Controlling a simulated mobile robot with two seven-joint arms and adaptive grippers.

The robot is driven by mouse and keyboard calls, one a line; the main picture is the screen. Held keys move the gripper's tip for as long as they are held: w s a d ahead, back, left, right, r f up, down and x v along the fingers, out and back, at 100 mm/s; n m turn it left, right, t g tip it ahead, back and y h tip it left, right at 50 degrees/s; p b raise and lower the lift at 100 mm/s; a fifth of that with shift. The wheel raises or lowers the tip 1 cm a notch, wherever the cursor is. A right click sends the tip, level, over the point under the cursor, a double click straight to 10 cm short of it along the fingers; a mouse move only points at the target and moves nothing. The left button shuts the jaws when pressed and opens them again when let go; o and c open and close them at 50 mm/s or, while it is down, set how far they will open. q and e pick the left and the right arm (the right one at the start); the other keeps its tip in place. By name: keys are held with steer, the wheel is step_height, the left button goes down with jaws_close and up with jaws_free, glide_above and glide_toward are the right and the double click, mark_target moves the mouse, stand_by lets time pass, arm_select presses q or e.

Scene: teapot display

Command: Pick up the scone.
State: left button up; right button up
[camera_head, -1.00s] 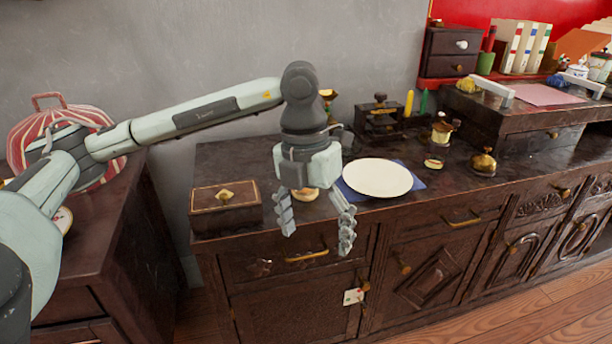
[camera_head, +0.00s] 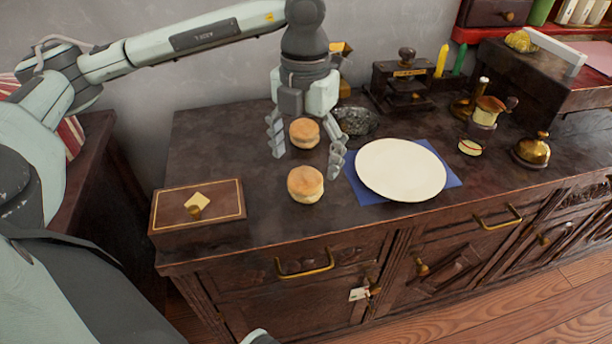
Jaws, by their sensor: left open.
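Two round golden-brown scones show in the head view. The nearer scone (camera_head: 305,184) sits on the dark cabinet top, left of the white plate. The farther scone (camera_head: 304,133) shows behind it, between the fingers of my left gripper in the picture; I cannot tell whether it touches them. My left gripper (camera_head: 307,155) points down with its fingers spread open. Its fingertips appear behind and above the nearer scone and hold nothing that I can see. My right gripper is not in view.
A white plate (camera_head: 401,170) on a blue napkin (camera_head: 453,180) lies right of the scones. A wooden box (camera_head: 198,206) stands front left. A dark textured bowl (camera_head: 355,121) and a black press (camera_head: 402,85) stand behind. The back left of the top is clear.

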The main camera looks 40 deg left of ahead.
mark_target(305, 175)
arm_select(q)
steer(key=shift+s+f, duration=0.1)
steer(key=shift+f, duration=0.45)
steer(key=f, duration=0.3)
steer(key=shift+w+a+f, duration=0.1)
steer(key=shift+w+f, duration=0.1)
steer(key=shift+f, duration=0.7)
steer(key=shift+c, duration=0.8)
steer(key=c, duration=1.1)
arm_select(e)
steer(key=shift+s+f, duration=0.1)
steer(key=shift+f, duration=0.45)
arm_select(q)
steer(key=shift+r, duration=0.1)
